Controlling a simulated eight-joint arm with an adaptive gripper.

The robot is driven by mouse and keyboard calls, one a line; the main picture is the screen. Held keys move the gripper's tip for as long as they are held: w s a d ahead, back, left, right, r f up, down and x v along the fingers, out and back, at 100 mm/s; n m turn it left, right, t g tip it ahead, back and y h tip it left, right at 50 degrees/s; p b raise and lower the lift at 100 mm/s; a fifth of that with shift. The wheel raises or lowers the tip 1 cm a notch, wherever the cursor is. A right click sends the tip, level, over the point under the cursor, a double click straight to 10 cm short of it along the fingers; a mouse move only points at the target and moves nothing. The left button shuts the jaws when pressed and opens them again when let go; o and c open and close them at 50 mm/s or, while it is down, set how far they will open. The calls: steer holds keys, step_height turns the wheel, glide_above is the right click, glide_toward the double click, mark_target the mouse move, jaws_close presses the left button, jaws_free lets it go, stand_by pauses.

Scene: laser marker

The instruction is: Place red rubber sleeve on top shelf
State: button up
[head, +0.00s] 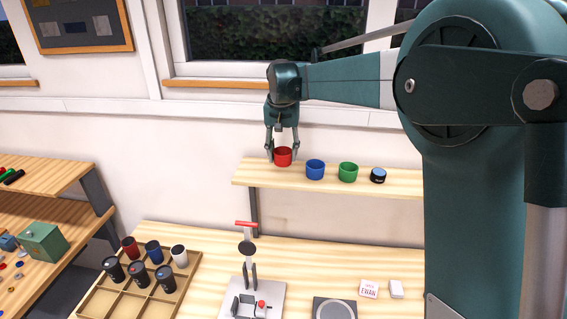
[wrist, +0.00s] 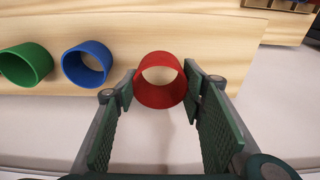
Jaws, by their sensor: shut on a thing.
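The red rubber sleeve (head: 283,157) is a short open ring at the left end of the wooden top shelf (head: 255,178). My gripper (head: 282,150) points down from above and is shut on the sleeve, with a finger on either side. In the wrist view the sleeve (wrist: 160,96) sits upright between the fingertips (wrist: 160,85), its opening facing the camera. It is at or just above the shelf surface; I cannot tell whether its base touches.
A blue sleeve (head: 315,170), a green sleeve (head: 348,172) and a small black-and-blue item (head: 378,176) stand to the right on the shelf. Below are a divided tray (head: 100,300) with several cups and a red-handled press (head: 248,262). A wall is behind.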

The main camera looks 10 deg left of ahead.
steer(key=shift+f, duration=0.1)
steer(key=shift+f, duration=2)
steer(key=shift+f, duration=0.2)
steer(key=o, duration=0.8)
steer(key=shift+c, duration=0.2)
steer(key=shift+r, duration=0.2)
step_height(320, 180, up, 12)
steer(key=s, duration=0.1)
steer(key=shift+s, duration=0.4)
steer(key=shift+d, duration=0.15)
